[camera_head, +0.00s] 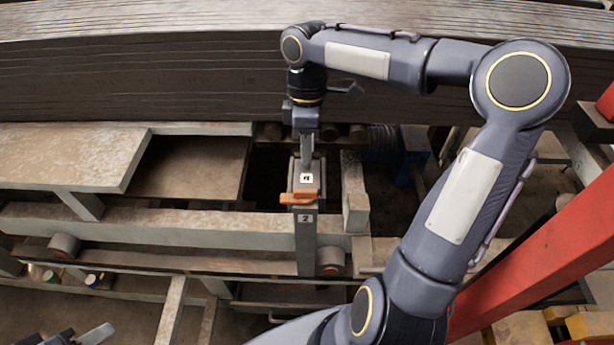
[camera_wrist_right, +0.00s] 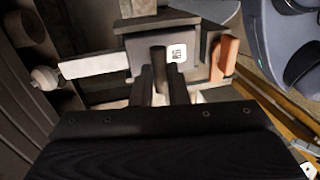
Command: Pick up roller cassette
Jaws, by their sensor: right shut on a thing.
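The roller cassette (camera_head: 305,185) is a grey block with a white tag and an orange part (camera_head: 298,198) on its front. It sits in a gap of the metal frame, below the right gripper (camera_head: 306,158). In the right wrist view, the cassette (camera_wrist_right: 187,72) has a dark upright post, and the right gripper's two fingers (camera_wrist_right: 162,85) are shut on this post from both sides. I cannot tell whether the cassette is lifted clear of the frame. A small part of my left gripper (camera_head: 80,337) shows at the bottom left edge; its jaws cannot be made out.
Grey metal beams (camera_head: 180,223) run across the frame in front and to the left. A stack of dark boards (camera_head: 150,80) lies behind. A red beam (camera_head: 540,245) slants at the right. A round roller end (camera_head: 331,262) is beside the post under the cassette.

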